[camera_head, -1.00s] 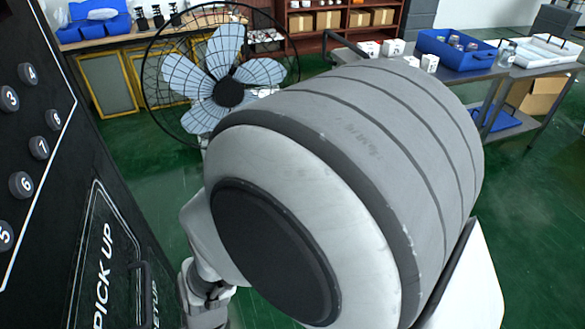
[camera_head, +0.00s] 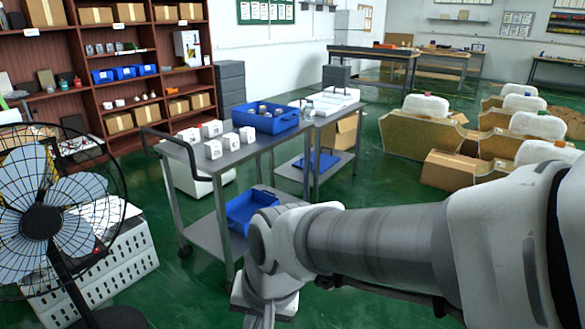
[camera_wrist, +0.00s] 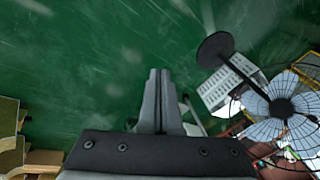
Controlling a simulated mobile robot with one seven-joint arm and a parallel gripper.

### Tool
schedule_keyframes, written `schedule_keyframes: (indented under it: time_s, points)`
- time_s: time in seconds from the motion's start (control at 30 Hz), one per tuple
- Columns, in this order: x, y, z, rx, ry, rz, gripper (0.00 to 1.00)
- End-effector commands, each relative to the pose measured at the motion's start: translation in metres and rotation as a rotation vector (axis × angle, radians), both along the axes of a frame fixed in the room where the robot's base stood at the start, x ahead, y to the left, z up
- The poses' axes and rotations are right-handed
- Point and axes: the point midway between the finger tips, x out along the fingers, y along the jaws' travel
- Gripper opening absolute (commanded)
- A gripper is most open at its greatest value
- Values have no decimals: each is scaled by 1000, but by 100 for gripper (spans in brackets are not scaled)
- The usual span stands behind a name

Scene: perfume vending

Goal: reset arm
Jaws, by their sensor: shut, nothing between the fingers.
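My gripper (camera_wrist: 158,100) shows in the wrist view with its two fingers pressed together and nothing between them. It points over the green floor (camera_wrist: 90,60). In the head view my arm reaches in from the right edge toward the middle, and its end bends down out of the frame, so the fingers are hidden there. The arm is in front of the grey cart (camera_head: 215,165) and partly covers the lower part of it.
A standing fan (camera_head: 42,222) is at the left, and also shows in the wrist view (camera_wrist: 283,108). The cart bears white boxes and a blue bin (camera_head: 266,122). Brown shelves (camera_head: 150,90) stand behind. Cardboard boxes and white containers (camera_head: 425,105) are at the right. Green floor lies between.

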Motion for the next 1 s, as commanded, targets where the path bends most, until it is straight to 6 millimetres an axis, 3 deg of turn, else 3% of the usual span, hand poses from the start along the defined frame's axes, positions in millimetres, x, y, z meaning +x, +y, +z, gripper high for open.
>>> schedule_keyframes:
  time_s: [0.03,0.13,0.3,0.6,0.63,1.0]
  points:
    - [7,-24,13,-6,-43,-12,0]
    - [12,-66,31,-36,-113,-13,0]
    - [5,-133,55,-111,-215,-18,0]
    - [-30,-214,80,-266,-324,-36,0]
    - [-28,-211,95,-260,-319,-26,0]
    - [-27,-209,175,-256,-315,-25,0]
